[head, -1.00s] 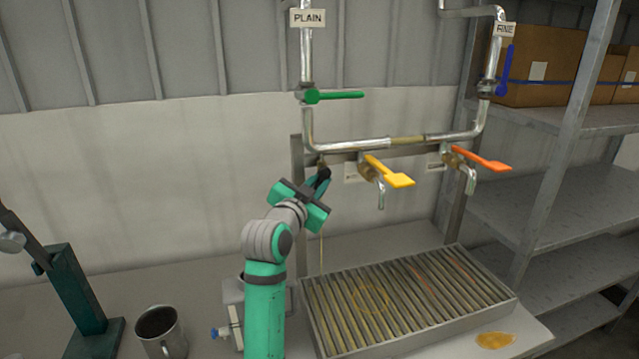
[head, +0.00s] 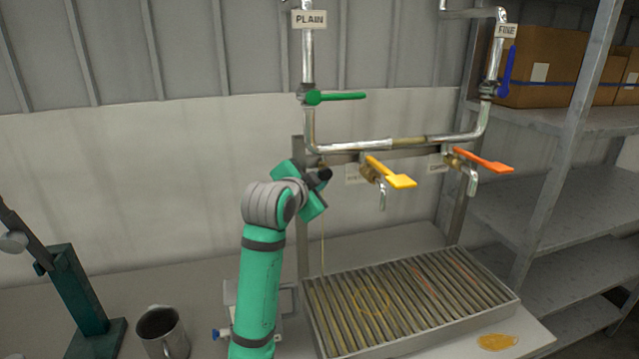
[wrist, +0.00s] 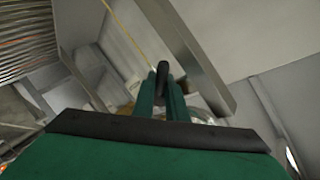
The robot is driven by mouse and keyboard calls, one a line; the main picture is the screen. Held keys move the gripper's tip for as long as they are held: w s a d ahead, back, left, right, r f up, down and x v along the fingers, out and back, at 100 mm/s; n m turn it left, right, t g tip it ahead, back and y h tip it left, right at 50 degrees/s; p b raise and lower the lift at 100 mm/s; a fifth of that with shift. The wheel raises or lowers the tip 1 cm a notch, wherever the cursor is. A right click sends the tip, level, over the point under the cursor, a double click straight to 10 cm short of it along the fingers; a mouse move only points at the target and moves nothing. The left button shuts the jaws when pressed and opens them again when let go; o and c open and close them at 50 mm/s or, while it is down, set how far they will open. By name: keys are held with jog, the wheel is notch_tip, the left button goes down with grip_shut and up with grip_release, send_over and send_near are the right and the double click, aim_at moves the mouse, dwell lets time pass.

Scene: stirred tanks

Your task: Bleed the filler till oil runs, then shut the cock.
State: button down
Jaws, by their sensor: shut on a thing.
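At the left end of the pipe, my gripper (head: 318,177) is at a small cock mostly hidden behind it. In the wrist view my gripper (wrist: 162,98) has its two teal fingers shut on a black handle (wrist: 162,70), likely that cock's. A thin yellowish oil stream (head: 322,235) falls from there to the slatted drip tray (head: 313,318). The stream also shows in the wrist view (wrist: 125,30). To the right are a yellow-handled cock (head: 392,173) and an orange-handled cock (head: 484,160); no stream shows below their spouts.
The PLAIN pipe has a green lever (head: 340,96), lying level. The FINE pipe has a blue lever (head: 508,67), standing upright. A metal mug (head: 165,335) and a green stand (head: 82,300) are at left. An oil puddle (head: 496,342) lies right of the tray. Shelves stand at right.

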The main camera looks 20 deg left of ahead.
jog(key=shift+a+r+m+g+y, duration=0.2)
jog(key=shift+r+m+g+y, duration=0.25)
jog(key=shift+m+g, duration=0.4)
jog(key=shift+s+r+m+g+y, duration=0.1)
jog(key=shift+r+m+g+y, duration=0.15)
jog(key=shift+m+g+y, duration=0.7)
jog(key=c, duration=1.8)
grip_release()
jog(key=shift+o, duration=0.2)
jog(key=shift+r, duration=0.1)
jog(key=v, duration=1)
jog(key=shift+s+r, duration=0.2)
jog(key=shift+s, duration=0.1)
